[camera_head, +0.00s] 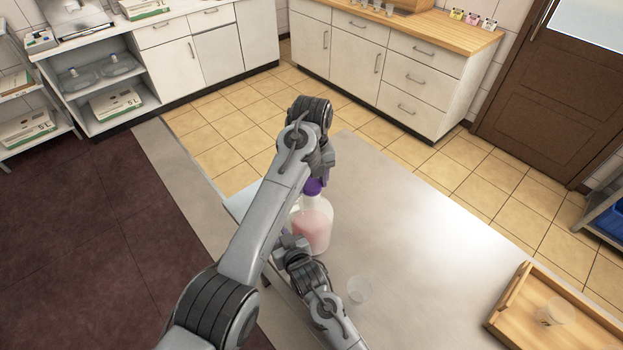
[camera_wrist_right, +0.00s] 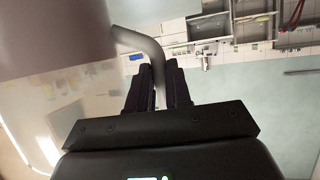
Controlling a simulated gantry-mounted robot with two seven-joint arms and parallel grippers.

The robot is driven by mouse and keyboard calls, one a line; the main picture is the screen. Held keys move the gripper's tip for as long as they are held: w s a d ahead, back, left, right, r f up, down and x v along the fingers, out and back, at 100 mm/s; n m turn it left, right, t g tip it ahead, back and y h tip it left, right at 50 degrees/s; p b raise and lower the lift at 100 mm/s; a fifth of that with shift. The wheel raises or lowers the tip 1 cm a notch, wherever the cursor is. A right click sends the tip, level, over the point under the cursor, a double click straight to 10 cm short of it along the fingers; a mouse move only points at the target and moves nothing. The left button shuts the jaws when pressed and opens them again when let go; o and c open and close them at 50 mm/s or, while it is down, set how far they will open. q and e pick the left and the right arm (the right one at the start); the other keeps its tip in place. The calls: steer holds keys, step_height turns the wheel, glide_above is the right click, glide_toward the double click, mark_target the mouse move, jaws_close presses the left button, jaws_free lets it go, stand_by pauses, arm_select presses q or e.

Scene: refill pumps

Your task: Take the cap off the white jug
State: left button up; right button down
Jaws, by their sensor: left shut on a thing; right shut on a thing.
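The white jug (camera_head: 313,230), translucent with pink contents, stands upright on the grey table, partly behind my arms. The purple cap (camera_head: 313,187) shows at the top of its neck. My left gripper (camera_head: 320,176) points down over the jug's top and is shut on the cap; its fingers are largely hidden by my arm. My right gripper (camera_head: 289,246) is low at the jug's left side. In the right wrist view, my right gripper (camera_wrist_right: 159,82) is shut on the curved grey handle (camera_wrist_right: 140,42) of the jug. I cannot tell whether the cap touches the neck.
A clear cup (camera_head: 360,290) stands on the table (camera_head: 420,240) right of my right arm. A wooden tray (camera_head: 508,300) with a clear cup (camera_head: 556,312) in it is at the lower right. The table between jug and tray is clear. White cabinets stand beyond the tiled floor.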

arm_select(q)
steer(key=shift+c, duration=1.2)
steer(key=n, duration=1)
steer(key=shift+n, duration=0.3)
steer(key=n, duration=0.4)
steer(key=shift+n, duration=0.4)
steer(key=n, duration=0.5)
steer(key=shift+r, duration=0.1)
steer(key=o, duration=1.2)
steer(key=shift+c, duration=0.2)
